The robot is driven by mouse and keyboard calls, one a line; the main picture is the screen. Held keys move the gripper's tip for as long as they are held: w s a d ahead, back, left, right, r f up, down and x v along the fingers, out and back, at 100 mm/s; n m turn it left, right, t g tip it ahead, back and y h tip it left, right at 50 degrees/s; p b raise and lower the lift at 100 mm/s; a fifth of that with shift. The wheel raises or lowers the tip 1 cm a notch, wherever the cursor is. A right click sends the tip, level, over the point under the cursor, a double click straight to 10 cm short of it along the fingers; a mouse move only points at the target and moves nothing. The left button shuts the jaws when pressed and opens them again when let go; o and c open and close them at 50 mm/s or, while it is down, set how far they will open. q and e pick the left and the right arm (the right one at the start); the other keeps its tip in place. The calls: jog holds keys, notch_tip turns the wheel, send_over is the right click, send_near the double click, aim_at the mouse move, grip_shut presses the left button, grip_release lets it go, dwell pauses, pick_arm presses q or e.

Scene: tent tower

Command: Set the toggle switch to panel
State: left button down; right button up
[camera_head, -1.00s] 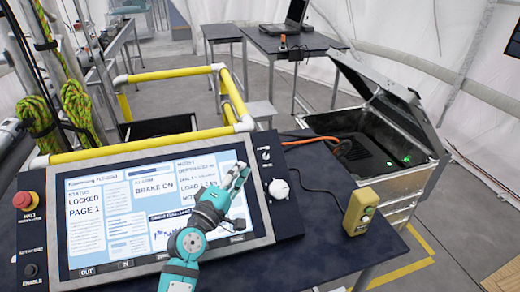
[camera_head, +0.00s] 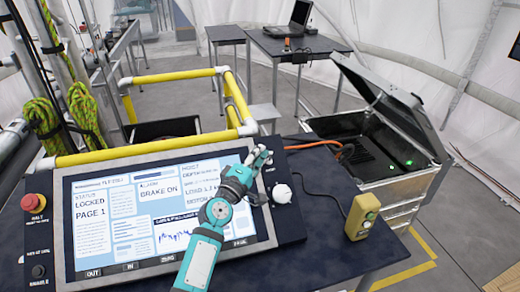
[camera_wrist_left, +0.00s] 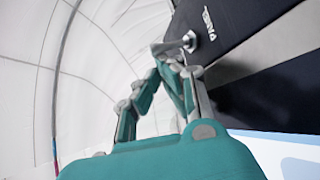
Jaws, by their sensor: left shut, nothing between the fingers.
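The toggle switch shows in the left wrist view as a small silver lever and collar (camera_wrist_left: 189,41) on a dark panel, beside white lettering that seems to read PANEL. My left gripper (camera_head: 261,156) is shut and empty at the upper right edge of the console (camera_head: 292,225), over the switch's place, and hides it in the head view. In the left wrist view its fingertips (camera_wrist_left: 172,50) are right at the lever; I cannot tell whether they touch it. The lever's exact setting is unclear. My right gripper is not in view.
A white knob (camera_head: 281,193) sits just below the gripper on the console. A red stop button (camera_head: 33,203) is at the far left. A yellow pendant (camera_head: 362,217) stands to the right with a cable. An open case (camera_head: 440,160) and yellow rails (camera_head: 170,74) lie beyond.

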pick_arm(q)
jog(key=shift+w+d, duration=0.2)
jog(key=shift+w, duration=0.25)
